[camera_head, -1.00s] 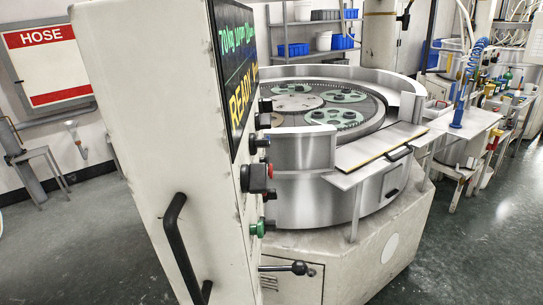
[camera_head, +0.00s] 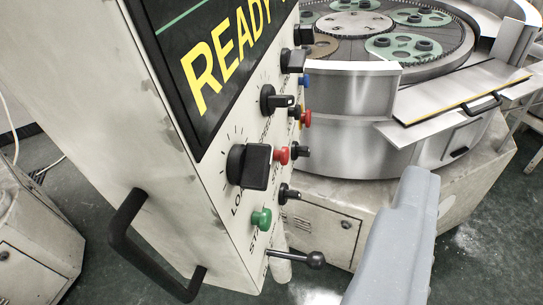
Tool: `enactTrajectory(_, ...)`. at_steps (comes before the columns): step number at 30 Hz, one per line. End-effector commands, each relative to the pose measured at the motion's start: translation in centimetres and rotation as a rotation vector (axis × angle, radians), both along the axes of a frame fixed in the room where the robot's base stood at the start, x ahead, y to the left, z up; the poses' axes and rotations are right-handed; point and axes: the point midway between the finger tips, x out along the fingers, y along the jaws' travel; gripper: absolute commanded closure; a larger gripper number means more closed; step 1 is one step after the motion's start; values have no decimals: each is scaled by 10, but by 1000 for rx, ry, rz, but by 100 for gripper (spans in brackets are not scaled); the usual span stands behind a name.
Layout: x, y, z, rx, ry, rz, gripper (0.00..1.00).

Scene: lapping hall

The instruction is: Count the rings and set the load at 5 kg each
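The control panel (camera_head: 215,185) stands close at the left, its display (camera_head: 215,60) showing a large yellow "READY", cut off at the top. A big black knob (camera_head: 250,166) with tick marks sits beside lettering starting "LO"; its pointer setting is unclear. Behind, the round lapping plate (camera_head: 455,50) carries green discs with small dark rings. Several rings sit on the front green disc (camera_head: 405,47), and more on the right rear disc (camera_head: 422,15). Part of the plate is cut off or hidden. A smooth grey part of my arm rises at lower right; no gripper fingers show.
Below the knob are a green button (camera_head: 261,218) and a black-balled lever (camera_head: 315,260). A red button (camera_head: 282,155) and smaller knobs crowd the panel. A black handle (camera_head: 150,245) juts from the cabinet. A steel shelf (camera_head: 460,95) fronts the machine.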

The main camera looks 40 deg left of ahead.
Motion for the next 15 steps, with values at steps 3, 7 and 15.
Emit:
enactTrajectory(3,11,2,-4,59,45,9,31)
enactTrajectory(7,36,7,-21,218,179,30,31)
enactTrajectory(15,84,34,-66,661,582,62,31)
